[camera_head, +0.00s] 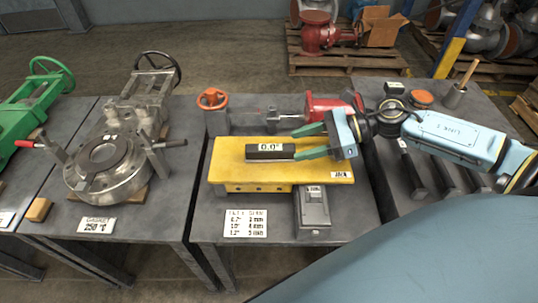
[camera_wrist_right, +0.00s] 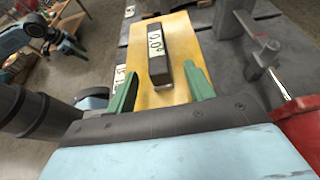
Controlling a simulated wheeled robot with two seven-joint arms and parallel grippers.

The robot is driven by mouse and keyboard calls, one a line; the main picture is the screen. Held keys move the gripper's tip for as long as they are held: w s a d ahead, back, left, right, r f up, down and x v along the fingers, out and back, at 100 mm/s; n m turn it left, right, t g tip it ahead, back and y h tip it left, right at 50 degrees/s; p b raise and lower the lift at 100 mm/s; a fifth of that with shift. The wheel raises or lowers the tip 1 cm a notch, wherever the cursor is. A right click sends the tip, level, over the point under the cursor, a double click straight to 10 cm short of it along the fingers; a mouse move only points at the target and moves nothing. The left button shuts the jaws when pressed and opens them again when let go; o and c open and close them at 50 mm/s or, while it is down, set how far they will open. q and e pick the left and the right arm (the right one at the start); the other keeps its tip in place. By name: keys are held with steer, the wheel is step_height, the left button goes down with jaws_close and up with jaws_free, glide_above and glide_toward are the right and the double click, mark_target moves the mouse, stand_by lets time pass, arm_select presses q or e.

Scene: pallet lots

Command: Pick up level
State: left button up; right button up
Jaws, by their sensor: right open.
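The level (camera_head: 265,153) is a dark bar with a white "0.0°" label on top. It lies flat on the yellow plate (camera_head: 230,173) on the middle table. My right gripper (camera_head: 297,144) is open at the level's right end, with one green finger on the far side and one on the near side. In the right wrist view the level (camera_wrist_right: 157,48) points away from the gripper, its near end around between the fingertips, with gaps to both sides. My left gripper (camera_wrist_right: 68,44) shows small in that view; its jaw opening is unclear.
A red part (camera_head: 322,107) and an orange handwheel (camera_head: 212,99) stand behind the plate. A grey box (camera_head: 313,207) and a printed card (camera_head: 246,223) are in front. A steel valve (camera_head: 103,168) fills the left table. Dark bars (camera_head: 411,172) lie at right.

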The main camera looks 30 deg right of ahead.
mark_target(277, 151)
steer(key=shift+b+x, duration=0.7)
steer(key=shift+x, duration=2.05)
steer(key=shift+w+a+f, duration=0.2)
steer(key=shift+w+a, duration=0.05)
steer(key=shift+a, duration=0.4)
arm_select(q)
steer(key=r, duration=0.1)
steer(key=d+r, duration=0.1)
steer(key=r, duration=0.2)
steer(key=shift+s+d+r, duration=0.15)
steer(key=shift+d+r, duration=0.1)
steer(key=shift+r, duration=0.05)
arm_select(e)
jaws_close()
